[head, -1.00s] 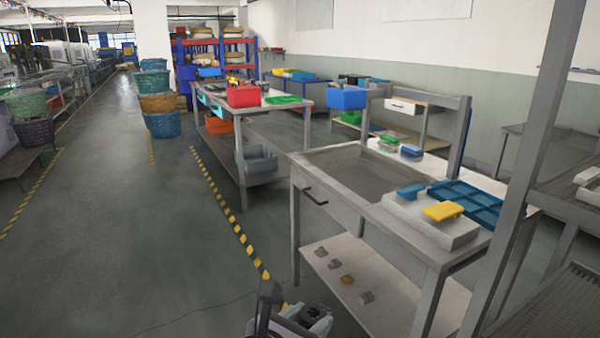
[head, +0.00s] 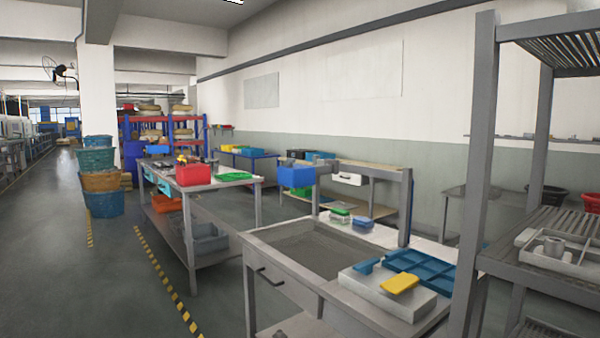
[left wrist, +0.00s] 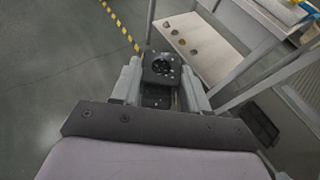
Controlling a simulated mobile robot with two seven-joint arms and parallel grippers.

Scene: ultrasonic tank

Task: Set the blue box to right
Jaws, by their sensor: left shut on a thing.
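My left gripper (left wrist: 160,88) shows in the left wrist view, shut on a dark block-like part (left wrist: 161,66) with a round dark opening. It hangs over the grey floor beside the workbench's lower shelf. Several things are blue in the head view: an open blue box (head: 296,177) at the bench's back left, a small blue box (head: 361,223) beside a green one, and a divided blue tray (head: 437,289) at the right. I cannot tell which one the task means. Neither gripper shows in the head view, and my right gripper is not in view.
The workbench has a sunken grey tank (head: 310,250). A yellow piece (head: 400,284) and a small blue piece (head: 366,266) lie on a pale block (head: 385,295). A grey rack (head: 480,170) stands at the right. Open floor (head: 110,285) lies left of the bench.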

